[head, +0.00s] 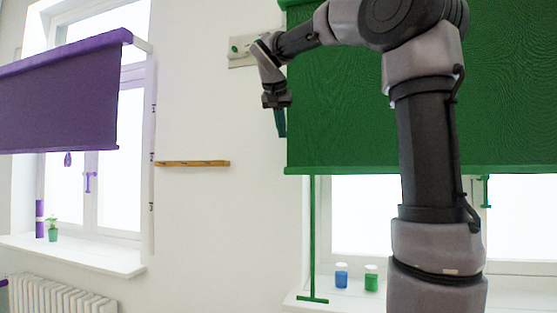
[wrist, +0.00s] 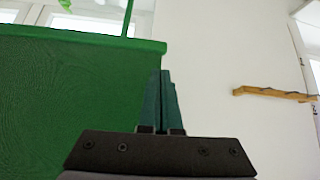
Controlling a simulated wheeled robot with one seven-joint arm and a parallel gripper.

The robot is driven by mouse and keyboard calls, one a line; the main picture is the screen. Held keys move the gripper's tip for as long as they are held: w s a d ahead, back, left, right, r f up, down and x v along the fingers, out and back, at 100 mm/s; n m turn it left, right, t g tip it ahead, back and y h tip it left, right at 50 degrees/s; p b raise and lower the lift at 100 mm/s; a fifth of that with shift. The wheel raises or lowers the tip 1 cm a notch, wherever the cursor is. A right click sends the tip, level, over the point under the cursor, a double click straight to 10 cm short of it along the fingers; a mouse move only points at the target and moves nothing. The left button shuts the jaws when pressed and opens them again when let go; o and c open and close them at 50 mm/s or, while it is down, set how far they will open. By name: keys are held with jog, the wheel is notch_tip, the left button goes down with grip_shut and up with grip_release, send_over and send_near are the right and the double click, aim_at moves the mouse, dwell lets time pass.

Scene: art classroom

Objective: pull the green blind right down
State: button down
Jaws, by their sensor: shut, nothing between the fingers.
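The green blind (head: 335,125) covers the upper part of the right window. Its straight lower bar (head: 380,170) is about level with the wooden wall rail. A thin green rod (head: 313,240) with a crossbar at its foot hangs from near the bar's left end almost to the sill. My gripper (head: 281,134) is shut and empty, pointing down by the blind's left edge, above the bar. In the wrist view my gripper (wrist: 163,73) shows beside the green blind (wrist: 70,100), with the rod (wrist: 128,18) beyond the bar. I cannot tell whether the fingers touch the blind. My arm hides part of the blind.
A wall plate with a green button (head: 240,50) is behind my wrist. A wooden rail (head: 192,163) is on the wall. A blue jar (head: 341,275) and a green jar (head: 371,278) stand on the right sill. A purple blind (head: 65,95) hangs at left.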

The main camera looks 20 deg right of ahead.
jog(key=w+r+m+h, duration=0.1)
jog(key=w+r, duration=0.2)
jog(key=w, duration=0.1)
jog(key=x, duration=1)
jog(key=shift+w+f, duration=0.15)
jog(key=shift+f, duration=0.15)
notch_tip(320, 180, down, 2)
jog(key=shift+a+f, duration=0.1)
jog(key=shift+f, duration=0.65)
